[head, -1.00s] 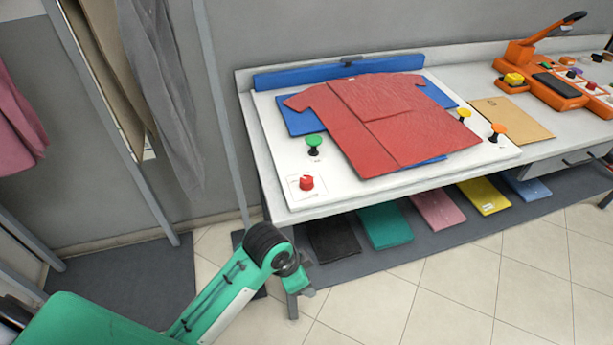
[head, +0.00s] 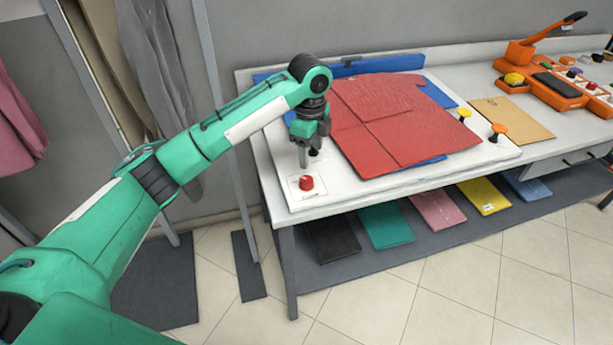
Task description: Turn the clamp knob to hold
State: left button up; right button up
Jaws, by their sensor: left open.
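The red clamp knob (head: 306,182) sits on a small white label plate at the near left corner of the white board (head: 338,190). My left gripper (head: 303,163) points down just behind and above the knob, apart from it as far as I can tell. It is open and holds nothing visible. A red folded shirt (head: 400,125) lies on a blue pad on the board. My right gripper is not in view.
A yellow knob (head: 464,113) and an orange knob (head: 497,131) stand on the board's right side. A brown envelope (head: 512,118) and an orange press (head: 545,85) are farther right. Several folded cloths lie on the shelf below. A grey post (head: 228,110) stands left of the table.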

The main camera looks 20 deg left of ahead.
aim_at(306, 179)
pick_arm(q)
jog(key=f, duration=0.3)
jog(key=a+f+p, duration=0.1)
jog(key=f, duration=0.3)
jog(key=w+f+p, duration=0.1)
jog(key=f, duration=0.3)
jog(key=shift+w+a+f, duration=0.1)
jog(key=shift+a, duration=0.15)
jog(key=c, duration=1)
